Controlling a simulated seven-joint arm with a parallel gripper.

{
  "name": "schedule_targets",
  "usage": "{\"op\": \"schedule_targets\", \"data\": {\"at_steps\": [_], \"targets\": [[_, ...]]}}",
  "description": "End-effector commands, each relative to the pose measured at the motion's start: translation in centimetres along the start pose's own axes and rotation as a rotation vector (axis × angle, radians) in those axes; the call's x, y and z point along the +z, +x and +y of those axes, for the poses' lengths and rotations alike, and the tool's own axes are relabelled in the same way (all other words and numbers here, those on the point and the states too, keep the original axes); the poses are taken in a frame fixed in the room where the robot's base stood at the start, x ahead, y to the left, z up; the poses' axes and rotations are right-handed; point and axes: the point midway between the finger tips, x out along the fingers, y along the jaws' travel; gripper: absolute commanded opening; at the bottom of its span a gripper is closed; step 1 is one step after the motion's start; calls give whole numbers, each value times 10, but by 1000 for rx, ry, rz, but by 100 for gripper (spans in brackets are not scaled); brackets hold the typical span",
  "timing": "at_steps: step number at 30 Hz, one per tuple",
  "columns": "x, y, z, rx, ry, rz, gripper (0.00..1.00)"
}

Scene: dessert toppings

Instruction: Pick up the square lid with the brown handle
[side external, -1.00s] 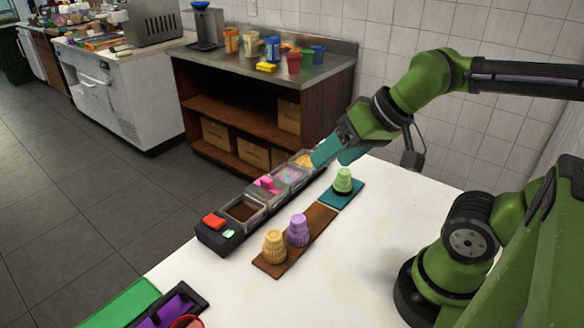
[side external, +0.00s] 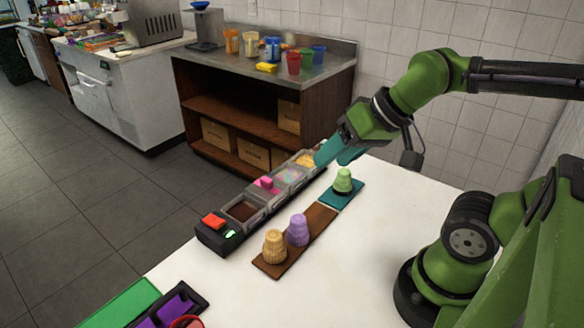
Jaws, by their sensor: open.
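My gripper (side external: 334,159) has teal fingers. It is open and hangs over the far right end of a row of topping containers, close to the container with yellow contents (side external: 305,160). I cannot make out a square lid with a brown handle in this view; it may be hidden by the gripper or too small to tell. The row also has a container with brown contents (side external: 243,210) and one with pale, speckled contents (side external: 290,176). A pink piece (side external: 265,183) stands up between these two.
A dark base (side external: 213,239) with a red block (side external: 213,221) ends the row. A brown board (side external: 318,221) holds tan (side external: 275,247) and purple (side external: 298,230) ribbed pieces. A green piece (side external: 343,181) stands on a teal board (side external: 336,201). The white table is clear at centre right.

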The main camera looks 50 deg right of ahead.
Motion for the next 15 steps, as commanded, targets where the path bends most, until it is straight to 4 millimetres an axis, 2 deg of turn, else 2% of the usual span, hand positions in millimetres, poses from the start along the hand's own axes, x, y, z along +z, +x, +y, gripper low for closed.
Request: {"op": "schedule_targets", "data": {"at_steps": [2,5,11,15], "targets": [[0,10,8,29,29,-37,51],[-21,22,19,69,84,-68,51],[-99,45,52,180,357,-126,51],[-153,65,91,279,650,-146,51]]}}
